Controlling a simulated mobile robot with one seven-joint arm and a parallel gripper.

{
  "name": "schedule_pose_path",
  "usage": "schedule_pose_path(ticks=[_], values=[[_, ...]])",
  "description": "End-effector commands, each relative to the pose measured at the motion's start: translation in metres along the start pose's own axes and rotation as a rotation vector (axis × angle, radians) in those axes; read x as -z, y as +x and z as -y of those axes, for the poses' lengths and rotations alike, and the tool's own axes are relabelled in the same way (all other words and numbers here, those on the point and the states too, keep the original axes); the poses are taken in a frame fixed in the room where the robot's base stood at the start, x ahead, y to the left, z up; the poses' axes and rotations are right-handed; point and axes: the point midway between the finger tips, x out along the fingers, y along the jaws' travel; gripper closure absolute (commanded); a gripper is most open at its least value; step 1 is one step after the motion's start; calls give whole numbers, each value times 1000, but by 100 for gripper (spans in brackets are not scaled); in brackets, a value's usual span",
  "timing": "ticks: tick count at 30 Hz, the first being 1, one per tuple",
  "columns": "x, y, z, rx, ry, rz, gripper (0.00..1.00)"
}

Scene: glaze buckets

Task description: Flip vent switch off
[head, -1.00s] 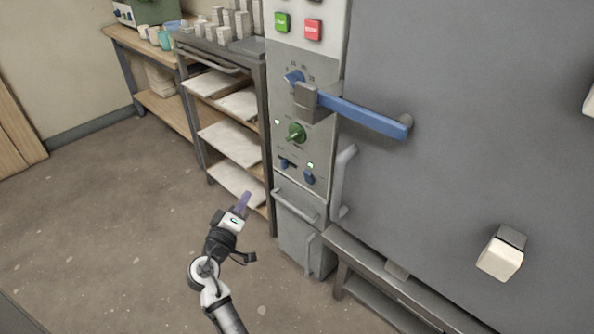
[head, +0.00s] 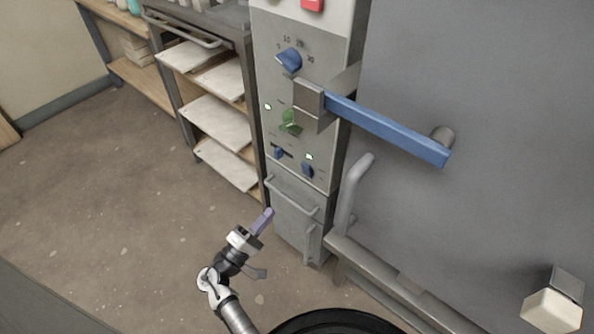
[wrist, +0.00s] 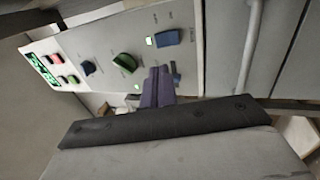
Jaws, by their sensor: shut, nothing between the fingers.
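The control panel (head: 266,84) on the grey cabinet carries two small blue switches low down, a left one (head: 279,153) and a right one (head: 307,170). A lit indicator (head: 309,156) sits by the right one. I cannot read which is the vent switch. In the wrist view a blue switch (wrist: 168,38) beside a lit lamp shows beyond the fingers; the other is mostly hidden by them. My gripper (head: 268,214) is shut and empty, its purple fingers below and in front of the panel, apart from the switches. The fingers also show in the wrist view (wrist: 158,87).
A green knob (head: 290,121) and a blue dial (head: 289,60) sit above the switches. A long blue lever handle (head: 385,125) juts out at right. A lower door with a handle (head: 292,197) is below. A shelf rack (head: 169,83) stands left; floor there is clear.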

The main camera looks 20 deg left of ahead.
Motion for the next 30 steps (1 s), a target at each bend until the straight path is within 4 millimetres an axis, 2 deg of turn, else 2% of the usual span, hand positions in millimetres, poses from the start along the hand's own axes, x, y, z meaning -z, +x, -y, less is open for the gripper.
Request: schedule_pose_path(ticks=[9,14,30], values=[[0,1,0,0,0,0,100],[0,14,-1,0,0,2,100],[0,120,-3,0,0,1,100]])
